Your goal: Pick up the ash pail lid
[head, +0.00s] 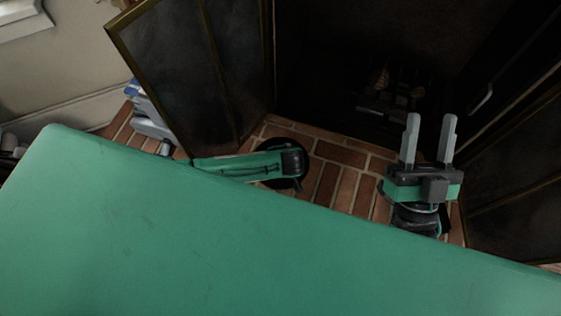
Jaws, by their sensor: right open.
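My right gripper (430,133) is open and empty, its two grey fingers pointing up the picture toward the dark firebox. A round dark shape (272,146) shows on the brick hearth left of it, partly covered by a green and black arm link of mine. It may be the ash pail lid or the pail, but I cannot tell which. The right gripper is well to the right of this shape and apart from it. I cannot make out my left gripper.
The brick hearth (343,155) lies before the dark fireplace opening, where a grate (385,100) holds logs. Dark framed door panels stand open at left (190,75) and right (515,205). A blue and white object (150,118) stands behind the left panel. My green body covers the foreground.

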